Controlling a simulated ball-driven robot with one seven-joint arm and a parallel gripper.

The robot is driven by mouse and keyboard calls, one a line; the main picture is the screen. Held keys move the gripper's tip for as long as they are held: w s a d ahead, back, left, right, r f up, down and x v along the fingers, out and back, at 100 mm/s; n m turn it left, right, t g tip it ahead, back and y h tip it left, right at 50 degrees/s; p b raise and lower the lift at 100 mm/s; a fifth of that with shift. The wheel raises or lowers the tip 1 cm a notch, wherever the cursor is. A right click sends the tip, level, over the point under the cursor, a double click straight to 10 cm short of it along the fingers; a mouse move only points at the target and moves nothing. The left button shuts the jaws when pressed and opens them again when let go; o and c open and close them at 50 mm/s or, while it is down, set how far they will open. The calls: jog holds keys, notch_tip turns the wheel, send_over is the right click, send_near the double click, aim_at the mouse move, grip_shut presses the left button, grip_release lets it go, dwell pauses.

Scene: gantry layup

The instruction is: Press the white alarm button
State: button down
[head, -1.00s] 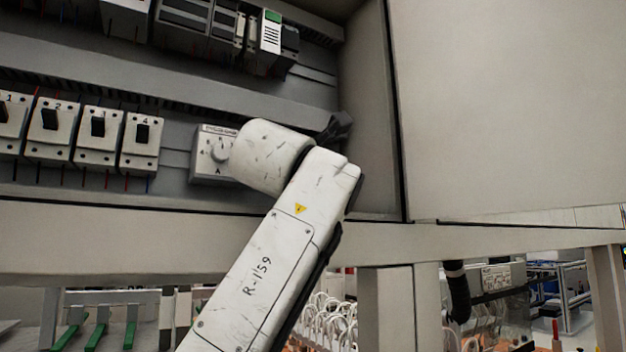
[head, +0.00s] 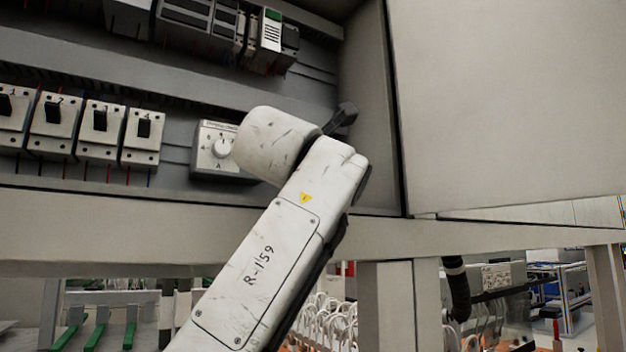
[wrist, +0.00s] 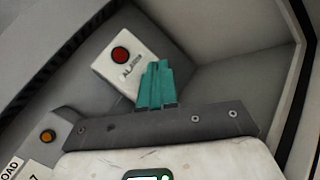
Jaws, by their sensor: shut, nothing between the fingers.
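A white box marked ALARM (wrist: 108,66) shows in the wrist view, on the grey panel at upper left. A round red button (wrist: 121,54) in a dark ring sits on its face, so the button itself looks red and the box white. My gripper (wrist: 158,66) has teal fingers closed together with nothing between them. The fingertips appear right of the button and slightly below it, overlapping the box's right edge in the picture; I cannot tell whether they touch it. In the head view, my arm covers this area, and the alarm box is not visible.
A rotary knob box (head: 213,160) sits left of my wrist in the head view. Several numbered breakers (head: 96,131) stand further left. A cabinet side wall (head: 372,110) is close on the right. An orange button (wrist: 48,136) shows at lower left in the wrist view.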

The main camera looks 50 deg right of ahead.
jog(key=shift+s, duration=0.1)
jog(key=shift+s+a+f+b, duration=0.1)
jog(key=shift+s+a+b, duration=0.05)
jog(key=shift+s+b, duration=0.35)
jog(key=shift+s+a+b, duration=0.15)
jog(key=shift+s+b, duration=0.3)
jog(key=shift+s, duration=0.05)
jog(key=shift+s+a+b, duration=0.2)
jog(key=shift+s+b, duration=0.15)
jog(key=shift+s, duration=0.3)
jog(key=shift+s+a+b, duration=0.15)
jog(key=shift+s+b, duration=0.2)
jog(key=shift+s, duration=0.3)
